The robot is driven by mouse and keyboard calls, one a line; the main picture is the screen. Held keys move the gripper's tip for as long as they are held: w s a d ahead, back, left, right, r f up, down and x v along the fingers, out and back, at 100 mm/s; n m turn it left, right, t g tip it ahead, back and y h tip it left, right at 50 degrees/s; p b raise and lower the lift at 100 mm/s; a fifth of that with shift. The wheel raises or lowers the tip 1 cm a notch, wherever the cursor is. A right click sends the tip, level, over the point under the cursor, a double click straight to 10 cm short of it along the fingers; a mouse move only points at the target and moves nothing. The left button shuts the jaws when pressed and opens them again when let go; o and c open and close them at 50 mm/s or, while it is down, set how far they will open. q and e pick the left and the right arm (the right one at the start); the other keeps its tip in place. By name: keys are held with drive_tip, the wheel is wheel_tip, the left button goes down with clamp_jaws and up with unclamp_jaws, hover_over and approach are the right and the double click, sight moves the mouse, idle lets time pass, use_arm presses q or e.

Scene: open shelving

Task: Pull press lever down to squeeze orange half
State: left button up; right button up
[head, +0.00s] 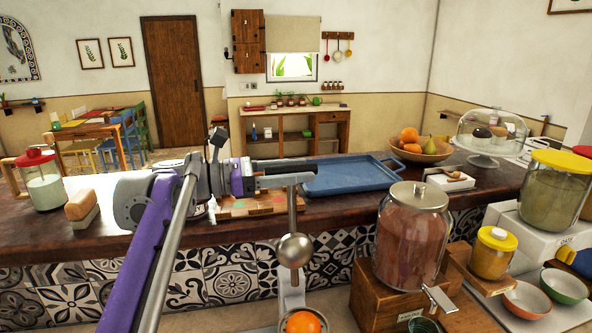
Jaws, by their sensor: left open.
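The metal press has a rounded silver pressing head (294,250) on an upright rod. Below it, an orange half (303,322) sits in the press at the bottom edge of the head view, with a gap between the two. My left gripper (300,174) reaches in from the left on the purple arm and is open at the top of the upright rod. The dark lever grip and the gripper fingers overlap there, so I cannot tell whether they touch. The lower part of the press is cut off by the frame. My right gripper is not in view.
A blue tray (350,176) and a fruit bowl (422,151) stand on the counter behind. A large jar (411,238) on a wooden box stands close right of the press. A lidded jar (42,180) and a wooden-topped block (82,207) are at left.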

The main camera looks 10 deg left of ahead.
use_arm(q)
clamp_jaws()
idle(0.3)
idle(1.2)
